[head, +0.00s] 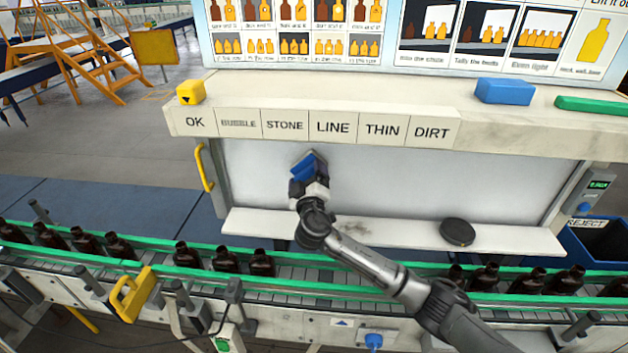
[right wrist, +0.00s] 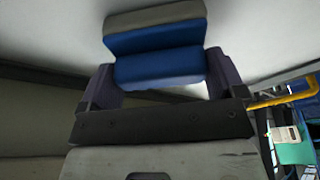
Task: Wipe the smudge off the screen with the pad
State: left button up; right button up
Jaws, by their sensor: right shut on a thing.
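The screen (head: 420,185) is a pale grey panel below the shelf with the word labels. My right gripper (head: 309,178) is in front of its left part, shut on a blue pad (head: 304,165). In the right wrist view, the blue pad (right wrist: 160,62) with a grey face sits between the two fingers of my right gripper (right wrist: 158,85). The pad is at or very near the screen; I cannot tell whether it touches. No smudge shows clearly on the visible screen; the gripper and pad hide part of it. My left gripper is not in view.
A narrow white ledge (head: 400,232) below the screen holds a dark round disc (head: 457,232). A green-railed conveyor with several amber bottles (head: 226,260) runs in front. The upper shelf (head: 380,92) holds a yellow block (head: 190,92) and a blue block (head: 504,91). A yellow handle (head: 204,167) stands at the screen's left.

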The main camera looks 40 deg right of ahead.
aim_at(294, 169)
jog(key=shift+w+a, duration=0.15)
jog(key=shift+w, duration=0.1)
jog(key=shift+w+a+f+b, duration=0.1)
jog(key=shift+w+a+b, duration=0.45)
jog(key=shift+w+b, duration=0.1)
jog(key=shift+w+a+b, duration=0.4)
jog(key=shift+w, duration=0.05)
jog(key=shift+w+a, duration=0.1)
jog(key=shift+w, duration=0.1)
jog(key=s+a+p, duration=0.1)
jog(key=s+a, duration=0.3)
jog(key=shift+a, duration=0.3)
